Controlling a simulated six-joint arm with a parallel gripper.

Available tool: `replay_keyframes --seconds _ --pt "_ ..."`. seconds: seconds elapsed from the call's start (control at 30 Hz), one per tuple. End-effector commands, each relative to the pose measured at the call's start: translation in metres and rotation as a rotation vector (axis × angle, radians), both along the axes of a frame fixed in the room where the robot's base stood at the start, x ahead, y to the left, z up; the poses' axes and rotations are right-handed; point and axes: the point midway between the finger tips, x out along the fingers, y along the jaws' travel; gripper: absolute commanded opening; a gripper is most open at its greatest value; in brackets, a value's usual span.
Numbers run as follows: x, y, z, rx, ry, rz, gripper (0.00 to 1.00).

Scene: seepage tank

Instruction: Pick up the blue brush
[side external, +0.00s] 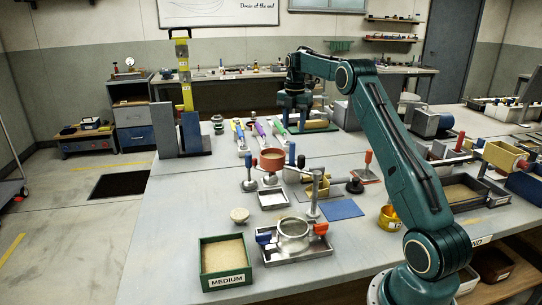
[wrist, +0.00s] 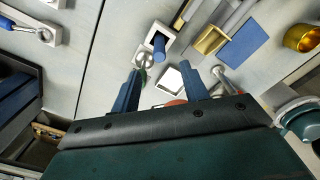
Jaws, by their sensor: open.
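A blue-handled tool that looks like the blue brush (side external: 239,132) lies on the table left of my gripper in the side view. It is the leftmost in a row of coloured-handled tools. My gripper (side external: 294,124) is open above the back part of the table, to the right of that row. In the wrist view its two blue fingers are apart, with no object held between them (wrist: 161,88). A blue-handled tool (wrist: 38,32) at the top left of the wrist view may be the same brush; I cannot tell for sure.
Purple (side external: 259,131) and green (side external: 279,128) handled tools lie beside the blue one.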

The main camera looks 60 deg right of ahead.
Motion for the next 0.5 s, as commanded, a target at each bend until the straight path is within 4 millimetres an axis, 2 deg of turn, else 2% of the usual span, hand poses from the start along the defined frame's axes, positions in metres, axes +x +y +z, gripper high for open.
replay_keyframes --seconds 0.3,0.5 --pt "0.0 0.0 -0.047 0.002 0.002 0.0 0.45" --pt "0.0 0.0 -0.059 0.0 0.0 0.0 0.45"
